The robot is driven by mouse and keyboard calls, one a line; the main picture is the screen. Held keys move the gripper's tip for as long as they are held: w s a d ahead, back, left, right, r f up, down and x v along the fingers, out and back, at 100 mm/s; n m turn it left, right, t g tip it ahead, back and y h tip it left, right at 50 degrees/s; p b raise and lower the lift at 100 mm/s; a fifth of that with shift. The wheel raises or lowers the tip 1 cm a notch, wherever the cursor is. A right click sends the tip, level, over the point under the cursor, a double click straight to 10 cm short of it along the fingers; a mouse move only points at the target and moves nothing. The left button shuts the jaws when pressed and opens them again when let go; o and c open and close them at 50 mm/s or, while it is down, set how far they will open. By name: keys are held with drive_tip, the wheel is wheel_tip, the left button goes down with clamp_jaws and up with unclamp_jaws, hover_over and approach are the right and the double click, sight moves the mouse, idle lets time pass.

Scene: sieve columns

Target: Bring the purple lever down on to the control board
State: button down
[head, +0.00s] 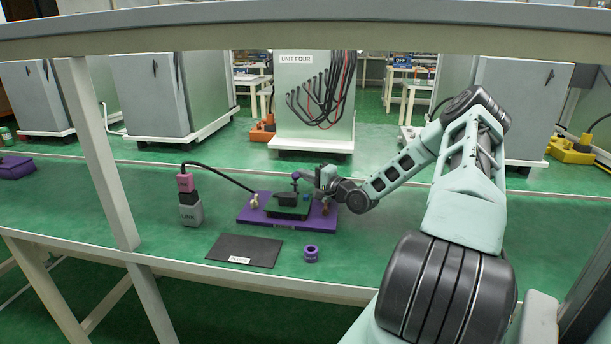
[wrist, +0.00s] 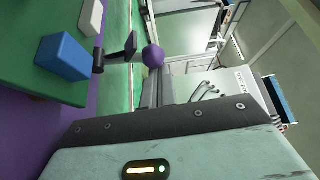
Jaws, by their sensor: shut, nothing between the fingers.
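The control board (head: 290,207) is a dark green plate on a purple base (head: 250,215) on the green bench. The purple lever stands up from it, its round purple knob (head: 296,176) at the top. In the wrist view the knob (wrist: 153,56) is just beyond the fingertips of my gripper (wrist: 155,85). My gripper (head: 313,178) is shut and empty, to the right of the lever at about knob height. I cannot tell whether it touches the knob. A dark T-shaped part (wrist: 118,55) and a blue block (wrist: 62,57) are on the board in the wrist view.
A pink-and-grey plug block (head: 190,203) with a black cable stands left of the board. A black flat panel (head: 245,250) and a purple ring (head: 311,253) lie in front. The bench's left side is mostly clear. A frame post (head: 98,160) rises at left.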

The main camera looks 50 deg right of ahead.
drive_tip(key=s, duration=1.6)
drive_tip(key=shift+s+f, duration=0.15)
drive_tip(key=shift+f, duration=0.15)
drive_tip(key=shift+s, duration=0.55)
